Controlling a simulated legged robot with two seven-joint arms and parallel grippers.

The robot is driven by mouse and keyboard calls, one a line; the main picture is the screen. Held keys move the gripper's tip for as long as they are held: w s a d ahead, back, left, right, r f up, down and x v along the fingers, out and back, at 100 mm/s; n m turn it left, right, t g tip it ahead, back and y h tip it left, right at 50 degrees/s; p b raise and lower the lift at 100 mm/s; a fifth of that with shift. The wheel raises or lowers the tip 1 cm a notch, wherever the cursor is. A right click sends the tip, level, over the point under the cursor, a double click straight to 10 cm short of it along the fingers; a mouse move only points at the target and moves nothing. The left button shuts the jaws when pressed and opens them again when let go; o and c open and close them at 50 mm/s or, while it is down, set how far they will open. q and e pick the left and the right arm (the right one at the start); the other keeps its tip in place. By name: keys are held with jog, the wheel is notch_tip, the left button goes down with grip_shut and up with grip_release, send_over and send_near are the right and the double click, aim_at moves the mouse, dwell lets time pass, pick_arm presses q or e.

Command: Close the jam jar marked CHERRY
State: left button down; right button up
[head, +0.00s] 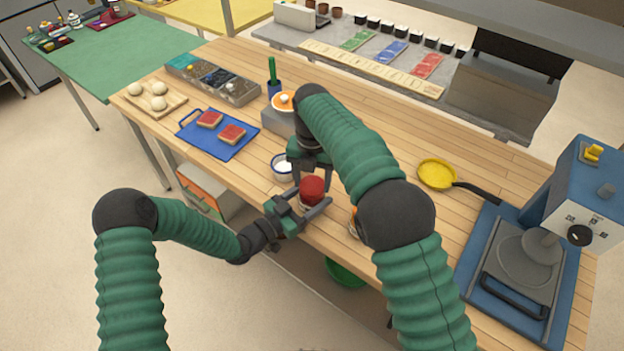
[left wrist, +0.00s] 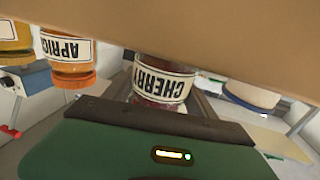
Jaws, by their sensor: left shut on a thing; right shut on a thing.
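The jam jar marked CHERRY (left wrist: 164,78) shows upside down in the left wrist view, close in front of my left gripper. In the head view its red lid (head: 312,189) is at the top, near the table's front edge. My left gripper (head: 309,207) reaches in from the left and is shut on the jar's body. My right gripper (head: 312,181) comes down from above and is shut on the red lid, with a finger on either side. The lid looks level over the jar; whether it is seated is hidden by the grippers.
A jar marked APRICOT (left wrist: 68,48) with an orange lid stands nearby. A white bowl (head: 282,168) is close behind-left of the grippers. A blue tray (head: 217,150) with toast lies left. A yellow pan (head: 437,174) and a blue press (head: 580,200) are right.

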jog(key=m, duration=0.6)
jog(key=shift+a, duration=0.1)
pick_arm(q)
jog(key=shift+d, duration=0.1)
pick_arm(e)
jog(key=m, duration=1.9)
pick_arm(q)
jog(key=shift+s, duration=0.1)
pick_arm(e)
jog(key=m, duration=0.6)
jog(key=shift+m, duration=0.3)
jog(key=m, duration=1.2)
jog(key=shift+w+f+m, duration=0.1)
jog(key=shift+m, duration=0.3)
jog(key=m, duration=0.5)
jog(key=shift+m, duration=0.4)
jog(key=o, duration=1.5)
jog(key=shift+o, duration=0.2)
